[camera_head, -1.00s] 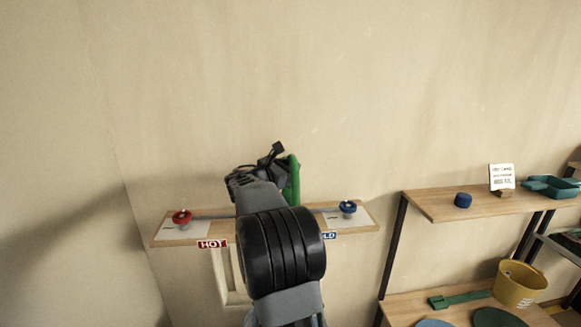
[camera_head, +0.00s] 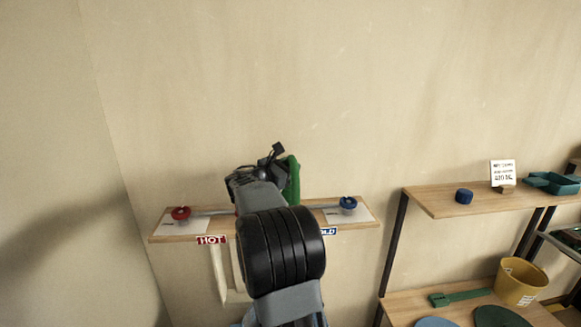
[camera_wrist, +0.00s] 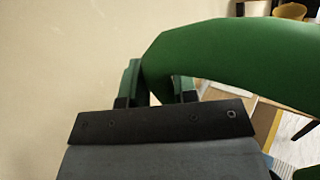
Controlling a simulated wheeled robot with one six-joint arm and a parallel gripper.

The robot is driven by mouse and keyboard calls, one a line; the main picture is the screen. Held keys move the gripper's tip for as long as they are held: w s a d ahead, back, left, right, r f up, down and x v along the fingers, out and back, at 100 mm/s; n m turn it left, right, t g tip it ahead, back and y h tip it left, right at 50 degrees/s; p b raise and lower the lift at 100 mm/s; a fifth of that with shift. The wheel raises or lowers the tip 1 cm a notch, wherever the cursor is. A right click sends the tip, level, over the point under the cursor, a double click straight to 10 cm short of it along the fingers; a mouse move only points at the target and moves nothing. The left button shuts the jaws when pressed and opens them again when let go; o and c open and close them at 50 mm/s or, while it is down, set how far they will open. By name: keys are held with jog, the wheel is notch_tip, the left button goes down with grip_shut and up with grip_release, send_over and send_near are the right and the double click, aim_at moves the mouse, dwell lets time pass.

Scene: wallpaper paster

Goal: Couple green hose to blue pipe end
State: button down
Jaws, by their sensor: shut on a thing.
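The green hose (camera_head: 292,180) shows behind my arm in the head view. In the wrist view the hose (camera_wrist: 225,55) is a thick green curve reaching right from between the fingers of my gripper (camera_wrist: 158,85). My gripper is shut on it. In the head view my gripper is hidden behind my own wrist, in front of the wall board. The blue pipe end (camera_head: 348,203) is at the right of the board, beside the blue-and-white label (camera_head: 328,231). The hose's free end is hidden, and I cannot tell whether it touches any pipe.
The wooden wall board (camera_head: 185,236) carries a red pipe end (camera_head: 180,213) at left, above a HOT label (camera_head: 211,240). A shelf (camera_head: 430,204) at right holds a blue cylinder (camera_head: 464,196), a sign (camera_head: 503,171) and a teal tray (camera_head: 551,183). A yellow bucket (camera_head: 520,283) stands lower.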

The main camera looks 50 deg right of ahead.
jog(key=shift+f+b, duration=0.95)
jog(key=shift+f, duration=0.35)
jog(key=c, duration=0.8)
grip_release()
jog(key=a+b, duration=0.2)
jog(key=a, duration=1.2)
jog(key=shift+w, duration=0.2)
jog(key=shift+f, duration=0.1)
